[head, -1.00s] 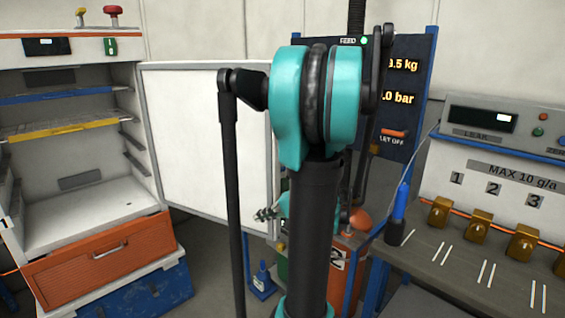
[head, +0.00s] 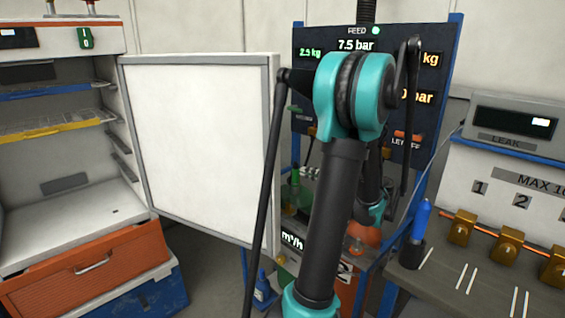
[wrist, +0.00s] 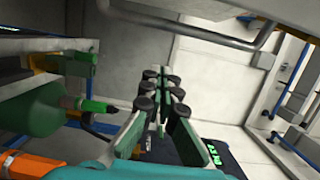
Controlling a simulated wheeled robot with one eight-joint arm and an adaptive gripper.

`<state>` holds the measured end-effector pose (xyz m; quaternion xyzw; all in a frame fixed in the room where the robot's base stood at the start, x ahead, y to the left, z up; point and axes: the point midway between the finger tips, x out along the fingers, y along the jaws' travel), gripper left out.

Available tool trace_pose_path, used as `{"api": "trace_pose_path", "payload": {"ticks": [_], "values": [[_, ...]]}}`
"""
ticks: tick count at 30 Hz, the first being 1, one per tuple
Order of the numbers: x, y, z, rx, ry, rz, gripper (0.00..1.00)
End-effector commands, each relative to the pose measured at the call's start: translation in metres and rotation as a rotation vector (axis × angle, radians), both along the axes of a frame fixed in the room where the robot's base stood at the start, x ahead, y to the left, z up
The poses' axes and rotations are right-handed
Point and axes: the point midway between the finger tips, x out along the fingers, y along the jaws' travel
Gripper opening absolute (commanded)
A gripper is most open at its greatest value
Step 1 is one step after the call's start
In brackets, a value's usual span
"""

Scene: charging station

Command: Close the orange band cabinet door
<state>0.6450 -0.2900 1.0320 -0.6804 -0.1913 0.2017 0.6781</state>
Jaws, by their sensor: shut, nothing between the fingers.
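The orange band cabinet (head: 62,22) stands at the left in the head view, with an orange strip along its top. Its white, grey-framed door (head: 198,140) stands wide open to the right of the compartment, inner face towards me. My arm rises in front of the door's free edge. My gripper (wrist: 163,76) shows in the wrist view with its dark-padded fingers together and nothing between them. In the head view I cannot clearly make out the gripper. A pale panel with a grey bar (wrist: 222,40) crosses the top of the wrist view; I cannot tell whether it is the door.
An orange drawer (head: 90,262) and blue box (head: 150,297) sit below the compartment. A dark display panel (head: 330,48) stands behind my arm. A bench (head: 445,285) with brass blocks and a blue-handled tool (head: 420,220) is at the right. A green cylinder (wrist: 50,110) lies left of the gripper.

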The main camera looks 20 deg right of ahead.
Motion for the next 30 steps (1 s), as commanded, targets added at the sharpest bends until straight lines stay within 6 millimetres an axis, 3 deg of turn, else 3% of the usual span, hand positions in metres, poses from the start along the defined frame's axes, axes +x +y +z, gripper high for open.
{"api": "trace_pose_path", "payload": {"ticks": [8,22,24,30], "values": [[0.013,0.005,0.003,0.008,-0.014,-0.004,0.00],[0.086,0.050,0.002,0.008,-0.013,-0.003,0.00],[0.072,0.057,0.003,0.008,-0.013,-0.008,0.00],[0.056,0.069,0.003,0.008,-0.013,-0.006,0.00]]}}
